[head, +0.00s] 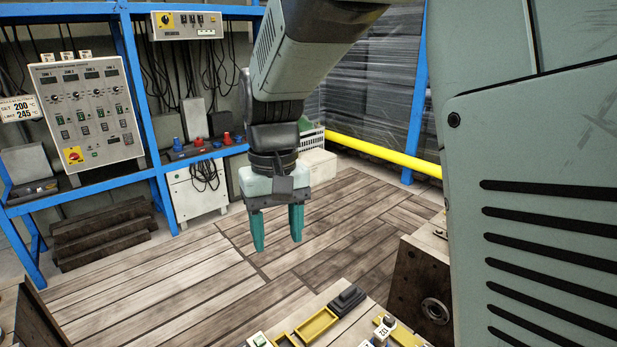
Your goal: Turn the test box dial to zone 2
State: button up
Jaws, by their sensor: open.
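A larger grey control panel (85,112) hangs at the left with several zone columns, small knobs and a red rotary switch on yellow (73,155). I cannot tell for certain which of the two is the test box. My gripper (277,245) is open and empty, teal fingers pointing down over the wooden floor, to the right of and apart from both boxes.
A blue frame (137,95) carries the boxes, with black cables hanging behind. A shelf with red and blue fittings (205,149) sits above a white cabinet (197,190). A bench with yellow trays (316,325) is at the front. A yellow rail (385,155) runs behind. The floor between is clear.

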jog(key=s+a+f+n+g+h, duration=0.3)
jog(key=a+f, duration=1.2)
jog(key=f, duration=0.4)
jog(key=x, duration=1.1)
jog(key=shift+w+d, duration=0.25)
jog(key=shift+r, duration=0.1)
grip_shut()
